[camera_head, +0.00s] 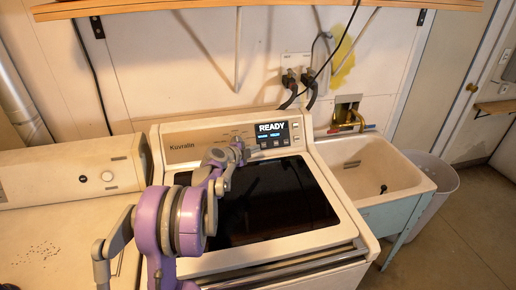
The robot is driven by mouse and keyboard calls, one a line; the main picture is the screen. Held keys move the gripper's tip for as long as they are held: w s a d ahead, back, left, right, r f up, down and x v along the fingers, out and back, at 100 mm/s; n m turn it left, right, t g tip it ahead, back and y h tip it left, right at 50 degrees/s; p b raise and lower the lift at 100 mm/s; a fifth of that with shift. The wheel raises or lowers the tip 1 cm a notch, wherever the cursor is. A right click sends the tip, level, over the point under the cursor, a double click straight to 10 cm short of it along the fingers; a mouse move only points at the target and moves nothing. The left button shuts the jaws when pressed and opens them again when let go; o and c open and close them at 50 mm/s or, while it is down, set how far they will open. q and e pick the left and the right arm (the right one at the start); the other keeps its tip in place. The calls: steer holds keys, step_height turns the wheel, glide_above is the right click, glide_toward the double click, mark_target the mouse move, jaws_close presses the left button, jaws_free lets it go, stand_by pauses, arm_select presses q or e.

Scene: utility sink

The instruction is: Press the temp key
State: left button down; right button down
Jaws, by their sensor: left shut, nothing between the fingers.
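The washing machine (325,193) has a control panel along its back edge. A dark display (272,128) on the panel reads "READY", with smaller text and a row of small keys (276,143) below it. The key labels are too small to read, so I cannot tell which one is the temp key. My left gripper (254,149) is shut and empty, just in front of the panel at the lower left of the display. I cannot tell whether its tips touch the panel. My right gripper is not in view.
A dark glass lid (285,205) lies below my left gripper. A second white appliance (60,225) stands at the left. A utility sink (375,168) and a white bin (437,181) stand at the right. Hoses (299,88) hang behind the panel, under a wooden shelf (250,5).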

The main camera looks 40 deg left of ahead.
arm_select(q)
steer(key=v, duration=0.4)
steer(key=shift+s+r, duration=0.1)
steer(key=shift+s, duration=0.1)
stand_by(0.7)
